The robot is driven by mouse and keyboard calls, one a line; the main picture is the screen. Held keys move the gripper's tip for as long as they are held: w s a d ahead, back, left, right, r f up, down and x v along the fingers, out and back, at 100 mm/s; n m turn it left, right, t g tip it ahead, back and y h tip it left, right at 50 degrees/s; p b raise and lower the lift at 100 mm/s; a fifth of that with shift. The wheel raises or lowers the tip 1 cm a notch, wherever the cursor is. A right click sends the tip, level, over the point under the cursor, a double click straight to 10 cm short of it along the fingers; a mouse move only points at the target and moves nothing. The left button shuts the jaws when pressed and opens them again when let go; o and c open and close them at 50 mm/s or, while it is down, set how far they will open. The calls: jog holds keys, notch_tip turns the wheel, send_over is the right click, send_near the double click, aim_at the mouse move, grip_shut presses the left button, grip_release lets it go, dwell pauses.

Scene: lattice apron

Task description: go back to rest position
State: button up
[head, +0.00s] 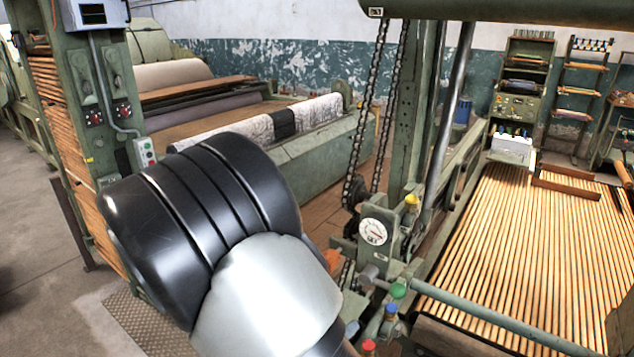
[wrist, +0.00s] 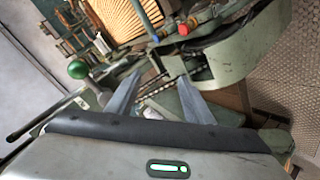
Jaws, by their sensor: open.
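My gripper (wrist: 161,77) shows in the wrist view, with its two grey fingers spread apart. Nothing is held between them. Beyond the fingertips are the green machine frame and a dark chain. A green ball knob (wrist: 77,69) is left of the fingers, and a red knob (wrist: 183,30) is above them. In the head view my black and silver arm fills the lower middle, and my gripper is out of sight there.
A lattice apron (head: 520,250) of wooden slats lies at the right. A control post (head: 98,90) rises at the left. Grey floor (head: 40,225) is clear at far left.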

jog(key=w+a+r+m+g+y+p, duration=0.1)
jog(key=w+a+r+m+g+y, duration=0.1)
jog(key=a+r+y, duration=0.6)
jog(key=s+d+r+y+p, duration=0.1)
jog(key=s+d+r, duration=0.1)
jog(key=r, duration=0.5)
jog(key=s+d+r+y+p, duration=0.1)
jog(key=s+r, duration=0.1)
jog(key=r, duration=0.4)
jog(key=s+d+r+m+g+h, duration=0.1)
jog(key=s+d+r+h, duration=0.1)
jog(key=s+d+r, duration=0.2)
jog(key=s+d+r+g+h+p, duration=0.1)
jog(key=s+d+r, duration=0.4)
jog(key=s+d, duration=0.4)
jog(key=shift+s+d+m+h, duration=0.3)
jog(key=shift+d+m+h, duration=0.1)
jog(key=shift+d, duration=0.35)
